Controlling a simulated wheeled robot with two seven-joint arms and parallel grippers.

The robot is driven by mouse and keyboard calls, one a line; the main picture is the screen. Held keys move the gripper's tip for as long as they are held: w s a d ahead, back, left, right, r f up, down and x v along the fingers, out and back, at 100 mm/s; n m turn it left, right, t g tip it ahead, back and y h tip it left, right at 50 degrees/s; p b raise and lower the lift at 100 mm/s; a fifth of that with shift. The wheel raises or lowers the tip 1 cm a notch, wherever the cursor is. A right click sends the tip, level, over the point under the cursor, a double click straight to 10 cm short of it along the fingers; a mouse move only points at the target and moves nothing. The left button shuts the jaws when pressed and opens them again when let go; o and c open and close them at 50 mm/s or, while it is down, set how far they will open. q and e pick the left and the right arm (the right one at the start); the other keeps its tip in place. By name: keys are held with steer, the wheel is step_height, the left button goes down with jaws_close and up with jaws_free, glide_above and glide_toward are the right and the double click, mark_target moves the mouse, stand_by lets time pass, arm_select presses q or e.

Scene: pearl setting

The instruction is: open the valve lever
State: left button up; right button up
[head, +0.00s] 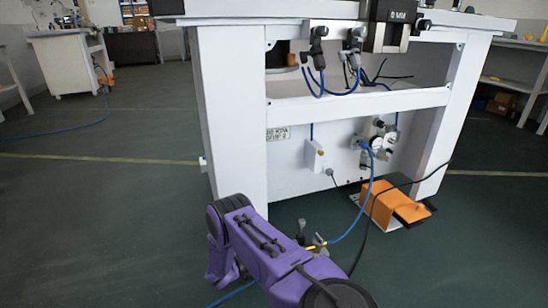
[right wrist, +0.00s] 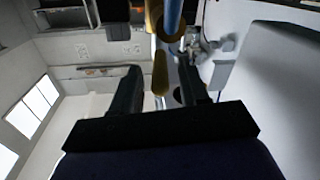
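The valve's yellow lever (right wrist: 160,74) shows in the right wrist view between the two black fingers of my right gripper (right wrist: 157,67). The fingers stand apart, with visible gaps on both sides of the lever. A blue hose (right wrist: 172,16) runs from the top of that view to the yellow valve part. In the head view, a small yellow part of the valve (head: 317,242) shows beside my purple arm, with the blue hose (head: 350,230) leading to it. The arm hides most of the valve and my right gripper there. My left gripper is out of view.
A white workbench (head: 360,105) stands ahead, with blue hoses and a regulator (head: 375,140) beneath its shelf. An orange foot pedal (head: 383,203) sits on the floor at its right, near a black cable (head: 364,240). The green floor at left is mostly open.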

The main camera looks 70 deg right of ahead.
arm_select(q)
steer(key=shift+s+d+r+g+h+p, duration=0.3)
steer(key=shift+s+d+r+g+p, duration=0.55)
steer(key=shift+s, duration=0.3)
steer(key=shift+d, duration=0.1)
arm_select(e)
steer(key=v, duration=1)
steer(key=shift+w+a, duration=0.15)
steer(key=shift+a, duration=0.05)
